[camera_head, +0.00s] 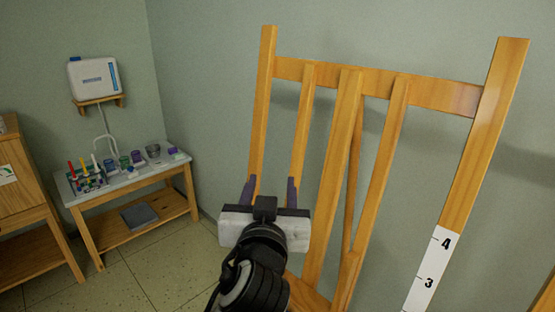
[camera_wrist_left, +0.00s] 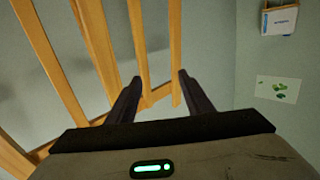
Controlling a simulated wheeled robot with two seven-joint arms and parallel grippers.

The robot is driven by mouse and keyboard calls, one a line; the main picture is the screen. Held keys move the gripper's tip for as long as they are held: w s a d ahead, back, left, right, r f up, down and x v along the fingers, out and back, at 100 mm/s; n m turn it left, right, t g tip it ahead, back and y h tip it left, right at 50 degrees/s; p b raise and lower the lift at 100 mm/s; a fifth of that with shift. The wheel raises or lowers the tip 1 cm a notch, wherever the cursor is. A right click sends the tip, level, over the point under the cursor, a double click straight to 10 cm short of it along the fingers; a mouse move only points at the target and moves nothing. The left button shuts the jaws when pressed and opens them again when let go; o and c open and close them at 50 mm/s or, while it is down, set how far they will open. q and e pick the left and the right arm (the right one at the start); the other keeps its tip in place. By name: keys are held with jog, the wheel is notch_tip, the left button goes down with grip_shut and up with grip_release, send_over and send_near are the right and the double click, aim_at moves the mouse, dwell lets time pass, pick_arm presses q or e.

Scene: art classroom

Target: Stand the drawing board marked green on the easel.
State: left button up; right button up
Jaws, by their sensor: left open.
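The easel (camera_head: 345,130) is a tall light-wood frame with upright slats, a top crossbar and a lower wooden part; it fills the middle and right. Its slats also show in the left wrist view (camera_wrist_left: 98,45). No drawing board stands against the visible slats. I cannot make out a board marked green in either view. My left gripper (camera_head: 270,188) is open, in front of the easel's lower left part. In the left wrist view its two dark fingers (camera_wrist_left: 159,80) are apart with nothing between them. My right gripper is not in view.
A small table (camera_head: 150,180) with jars and coloured markers stands at the left, below a white wall box (camera_head: 93,77). A wooden piece of furniture (camera_head: 18,200) stands at the far left edge. A sheet with green shapes (camera_wrist_left: 277,89) shows in the wrist view. Some floor (camera_head: 150,270) is clear.

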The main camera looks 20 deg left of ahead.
pick_arm(q)
jog(key=w+d+f+b, duration=0.2)
jog(key=w+d+f, duration=0.1)
jog(key=w+f, duration=0.4)
jog(key=shift+w+d+f, duration=0.15)
jog(key=shift+w+f, duration=0.25)
jog(key=shift+w, duration=1.05)
jog(key=shift+r, duration=0.1)
dwell(0.6)
jog(key=o, duration=1)
jog(key=shift+c, duration=0.2)
notch_tip(320, 180, up, 7)
jog(key=w+p, duration=0.1)
jog(key=shift+d+r+p, duration=0.2)
jog(key=shift+p, duration=0.2)
dwell(0.9)
